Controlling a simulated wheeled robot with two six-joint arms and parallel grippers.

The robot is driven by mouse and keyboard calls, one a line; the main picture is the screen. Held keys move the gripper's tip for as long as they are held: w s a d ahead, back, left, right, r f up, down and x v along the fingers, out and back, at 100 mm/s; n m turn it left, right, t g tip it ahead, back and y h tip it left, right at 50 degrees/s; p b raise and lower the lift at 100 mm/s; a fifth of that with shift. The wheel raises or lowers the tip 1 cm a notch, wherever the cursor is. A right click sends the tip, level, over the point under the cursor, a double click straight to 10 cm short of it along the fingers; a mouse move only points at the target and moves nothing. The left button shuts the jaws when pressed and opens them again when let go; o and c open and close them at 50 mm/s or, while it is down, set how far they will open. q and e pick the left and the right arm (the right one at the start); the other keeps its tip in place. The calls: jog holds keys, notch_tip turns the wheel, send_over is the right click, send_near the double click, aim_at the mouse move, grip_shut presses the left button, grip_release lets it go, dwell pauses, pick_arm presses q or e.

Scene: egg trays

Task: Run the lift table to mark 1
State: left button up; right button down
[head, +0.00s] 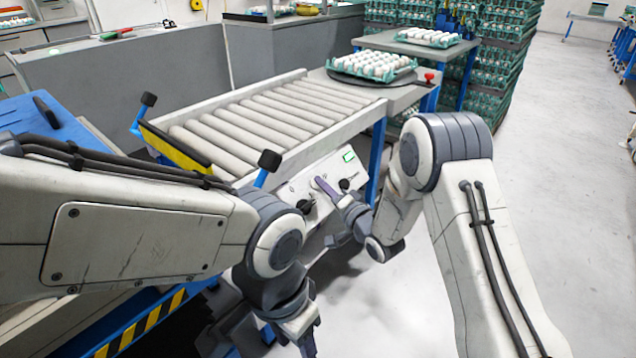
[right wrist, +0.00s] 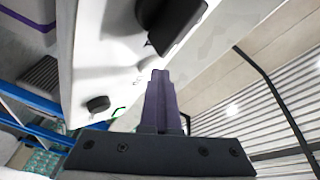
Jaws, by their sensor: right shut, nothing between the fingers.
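A white control panel (head: 330,178) is on the side of the roller conveyor, with a small green display (head: 348,156) and black knobs, one at the lower left (head: 305,205) and one at the right (head: 344,184). Marks on it are too small to read. My right gripper (head: 318,182) is shut and empty in front of the panel, between the two knobs. In the right wrist view its purple fingers (right wrist: 158,76) point at the white panel, below a large black knob (right wrist: 170,22); whether they touch is unclear. My left gripper (head: 306,345) hangs low at the bottom edge, its fingers cut off.
The roller conveyor (head: 265,118) ends at a round plate with an egg tray (head: 372,66) and a red button (head: 429,77). A blue-topped table (head: 60,125) stands left. A yellow-black striped blue frame (head: 140,325) is low left. Tray stacks stand behind; the right floor is free.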

jog(key=shift+s+d+r+p, duration=0.45)
jog(key=shift+d+r+p, duration=0.1)
jog(key=shift+d+r, duration=0.1)
jog(key=s+d+r+p, duration=0.2)
jog(key=d+r+p, duration=0.1)
jog(key=shift+s+r, duration=0.1)
jog(key=shift+r, duration=0.1)
dwell(0.4)
jog(key=shift+a, duration=0.1)
dwell(0.6)
